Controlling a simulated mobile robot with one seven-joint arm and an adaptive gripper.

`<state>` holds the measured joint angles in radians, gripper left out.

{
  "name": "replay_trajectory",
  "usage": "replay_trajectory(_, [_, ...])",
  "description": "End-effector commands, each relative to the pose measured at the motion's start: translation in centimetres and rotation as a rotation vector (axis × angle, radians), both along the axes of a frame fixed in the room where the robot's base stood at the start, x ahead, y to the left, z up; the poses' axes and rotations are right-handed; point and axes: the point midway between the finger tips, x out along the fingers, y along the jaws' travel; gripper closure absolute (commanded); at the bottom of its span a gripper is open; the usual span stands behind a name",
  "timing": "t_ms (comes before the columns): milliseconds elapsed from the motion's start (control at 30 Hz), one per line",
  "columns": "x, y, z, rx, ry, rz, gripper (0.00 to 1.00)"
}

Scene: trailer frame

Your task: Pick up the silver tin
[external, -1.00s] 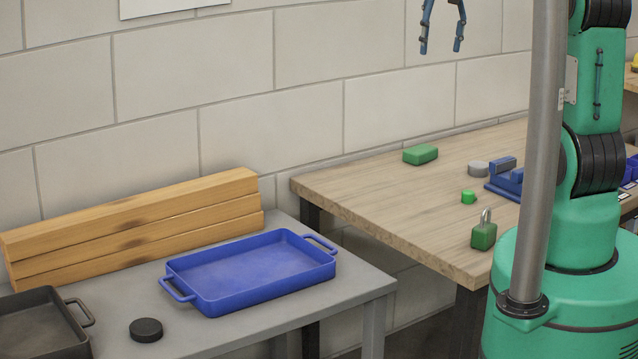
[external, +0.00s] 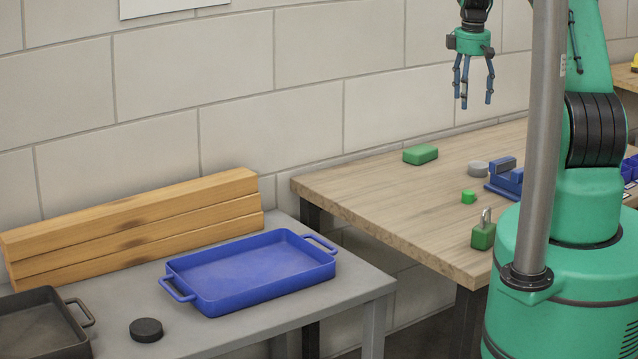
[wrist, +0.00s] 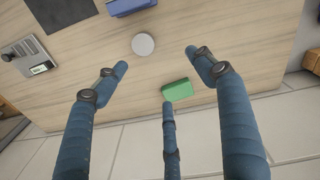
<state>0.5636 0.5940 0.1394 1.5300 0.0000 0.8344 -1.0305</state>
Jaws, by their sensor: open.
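The silver tin (external: 477,168) is a small, low, round grey disc on the wooden workbench (external: 370,190), just left of a blue device. In the wrist view the tin (wrist: 143,44) lies beyond my fingertips, between the two outer fingers. My gripper (external: 474,100) has three blue fingers. It hangs open and empty in the air above the bench, pointing down, above the tin in the external view. In the wrist view my gripper (wrist: 158,80) shows its fingers spread, with nothing between them.
A green block (external: 420,154) lies left of the tin, and a small green cube (external: 468,197) in front. A blue device (external: 507,178) stands close on its right. A green padlock (external: 483,236) is near the front edge. A blue tray (external: 250,273) sits on the grey table.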

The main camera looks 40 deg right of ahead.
Motion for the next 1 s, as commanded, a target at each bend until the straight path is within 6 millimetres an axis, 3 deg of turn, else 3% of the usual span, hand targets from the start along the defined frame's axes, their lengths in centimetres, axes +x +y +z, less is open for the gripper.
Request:
replay_trajectory(133, [-0.2,-2.8,-3.4,0.013,0.023,0.022,0.31])
replay_trajectory(333, [-0.4,-4.8,-6.0,0.021,0.036,0.041,0.31])
replay_trajectory(833, [-0.5,-5.1,-6.7,0.023,0.038,0.046,0.31])
replay_trajectory(1000, [-0.5,-5.1,-7.8,0.023,0.038,0.046,0.31])
